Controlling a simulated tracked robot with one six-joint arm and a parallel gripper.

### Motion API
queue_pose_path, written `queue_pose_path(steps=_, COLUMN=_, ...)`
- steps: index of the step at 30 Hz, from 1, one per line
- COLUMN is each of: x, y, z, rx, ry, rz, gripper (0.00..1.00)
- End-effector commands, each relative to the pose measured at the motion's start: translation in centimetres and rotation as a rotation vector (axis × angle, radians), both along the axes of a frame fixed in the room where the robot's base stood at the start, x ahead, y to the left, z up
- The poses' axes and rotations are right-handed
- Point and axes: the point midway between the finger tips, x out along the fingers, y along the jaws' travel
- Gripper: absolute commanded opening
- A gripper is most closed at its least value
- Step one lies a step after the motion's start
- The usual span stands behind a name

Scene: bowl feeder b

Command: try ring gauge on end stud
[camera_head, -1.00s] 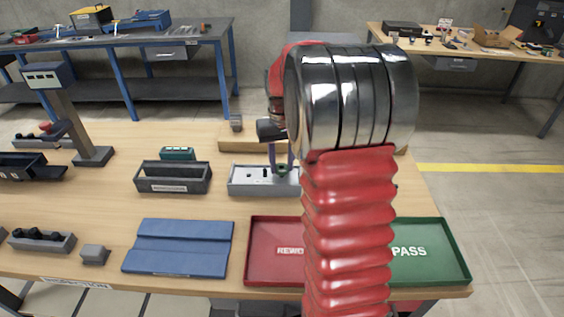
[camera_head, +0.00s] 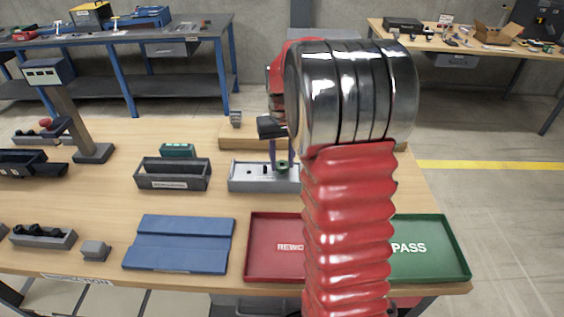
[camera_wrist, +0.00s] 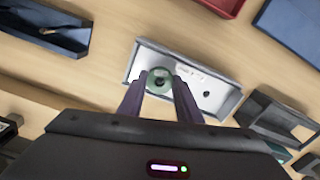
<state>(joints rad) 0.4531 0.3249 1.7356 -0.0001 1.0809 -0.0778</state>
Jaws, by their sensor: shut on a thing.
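The green ring gauge (camera_wrist: 159,80) is held between the two fingertips of my gripper (camera_wrist: 160,90), which is shut on it. In the head view the ring (camera_head: 283,166) shows at the fingertips, over the right part of the grey fixture tray (camera_head: 246,187). The tray (camera_wrist: 222,104) also shows under the ring in the wrist view. A dark spot shows in the ring's opening; I cannot tell if the ring is around the end stud or just above it. A small dark stud (camera_head: 265,170) stands in the tray left of the ring. My arm hides the tray's right end.
A dark open bin (camera_head: 172,186) stands left of the tray, with a green block (camera_head: 178,150) behind it. A red rework tray (camera_head: 262,270), a green pass tray (camera_head: 440,274) and a blue mat (camera_head: 180,243) lie in front. A wooden block (camera_head: 235,140) is behind.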

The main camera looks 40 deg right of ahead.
Motion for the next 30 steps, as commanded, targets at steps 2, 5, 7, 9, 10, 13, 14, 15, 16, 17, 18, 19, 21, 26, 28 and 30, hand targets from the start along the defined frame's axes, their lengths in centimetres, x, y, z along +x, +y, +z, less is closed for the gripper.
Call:
queue_pose_path(steps=2, x=0.0, y=0.0, z=0.0, rx=0.000, ry=0.000, rz=0.000, gripper=0.09)
queue_pose_path(steps=5, x=0.0, y=0.0, z=0.1, rx=0.000, ry=0.000, rz=0.000, gripper=0.09)
queue_pose_path(steps=7, x=0.0, y=0.0, z=0.2, rx=0.000, ry=-0.001, rz=0.000, gripper=0.09)
queue_pose_path(steps=9, x=0.0, y=0.0, z=0.5, rx=0.000, ry=-0.001, rz=0.000, gripper=0.09)
queue_pose_path(steps=10, x=0.0, y=0.0, z=0.6, rx=0.000, ry=-0.001, rz=0.000, gripper=0.09)
queue_pose_path(steps=13, x=0.0, y=0.0, z=0.9, rx=0.000, ry=-0.001, rz=0.000, gripper=0.09)
queue_pose_path(steps=14, x=0.0, y=0.0, z=1.0, rx=0.000, ry=0.000, rz=0.000, gripper=0.09)
queue_pose_path(steps=15, x=0.0, y=0.0, z=1.2, rx=0.000, ry=0.000, rz=0.000, gripper=0.09)
queue_pose_path(steps=16, x=0.0, y=0.0, z=1.3, rx=0.000, ry=0.000, rz=0.000, gripper=0.09)
queue_pose_path(steps=17, x=0.0, y=0.0, z=1.4, rx=0.000, ry=0.000, rz=0.000, gripper=0.09)
queue_pose_path(steps=18, x=0.0, y=0.0, z=1.5, rx=0.000, ry=0.000, rz=0.000, gripper=0.09)
queue_pose_path(steps=19, x=0.0, y=0.0, z=1.6, rx=0.000, ry=0.000, rz=0.000, gripper=0.09)
queue_pose_path(steps=21, x=0.0, y=0.0, z=1.9, rx=0.000, ry=-0.001, rz=0.000, gripper=0.09)
queue_pose_path(steps=26, x=0.0, y=0.0, z=2.5, rx=0.000, ry=-0.001, rz=0.000, gripper=0.09)
queue_pose_path(steps=28, x=0.0, y=0.0, z=2.7, rx=0.000, ry=-0.001, rz=0.000, gripper=0.09)
queue_pose_path(steps=30, x=0.0, y=0.0, z=3.0, rx=0.000, ry=-0.001, rz=0.000, gripper=0.09)
